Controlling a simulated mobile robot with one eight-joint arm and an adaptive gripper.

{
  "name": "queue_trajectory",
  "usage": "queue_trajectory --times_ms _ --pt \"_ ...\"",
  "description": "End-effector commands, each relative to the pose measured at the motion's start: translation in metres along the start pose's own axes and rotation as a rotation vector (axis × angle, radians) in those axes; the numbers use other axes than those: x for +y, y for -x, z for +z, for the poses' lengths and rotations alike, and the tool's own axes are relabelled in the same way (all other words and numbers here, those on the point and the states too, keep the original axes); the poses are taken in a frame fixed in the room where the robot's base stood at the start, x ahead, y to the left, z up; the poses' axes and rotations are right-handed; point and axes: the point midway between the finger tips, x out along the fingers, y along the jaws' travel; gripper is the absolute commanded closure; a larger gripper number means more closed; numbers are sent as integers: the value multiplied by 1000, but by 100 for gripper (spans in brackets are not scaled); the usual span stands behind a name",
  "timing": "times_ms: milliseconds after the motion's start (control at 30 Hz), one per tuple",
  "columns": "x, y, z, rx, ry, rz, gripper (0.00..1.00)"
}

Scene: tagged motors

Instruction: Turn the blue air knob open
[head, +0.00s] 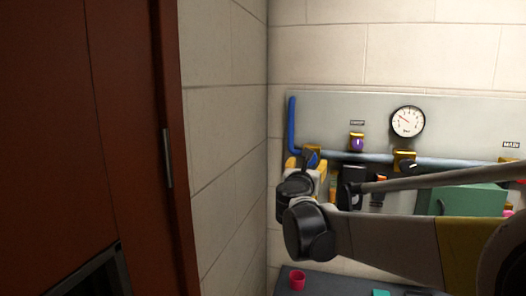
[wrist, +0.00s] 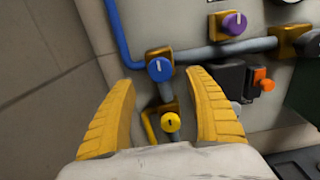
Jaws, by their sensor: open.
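The blue air knob (wrist: 159,69) sits on a yellow valve body at the foot of the blue pipe in the wrist view, with a pale pointer mark on its face. In the head view the blue knob (head: 312,158) is partly hidden by my gripper. My gripper (wrist: 158,84) is open, its two yellow fingers spread to either side below the knob, with nothing held between them. Whether the fingers touch anything is not clear. In the head view my gripper (head: 313,166) is at the panel's lower left.
A yellow knob (wrist: 170,122) is between the fingers, below the blue one. A purple knob (wrist: 234,23) and an orange part (wrist: 263,80) are to the right. A round gauge (head: 407,121) is higher on the panel. A red cup (head: 297,279) stands on the surface below.

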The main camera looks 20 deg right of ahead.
Motion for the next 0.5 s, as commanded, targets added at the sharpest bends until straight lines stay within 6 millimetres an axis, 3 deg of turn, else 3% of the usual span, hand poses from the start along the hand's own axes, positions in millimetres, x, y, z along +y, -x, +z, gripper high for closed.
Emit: queue_trajectory --times_ms 300,500 --pt "0 -61 2 1 -3 -2 37" --pt "0 -76 1 1 -4 -1 37"
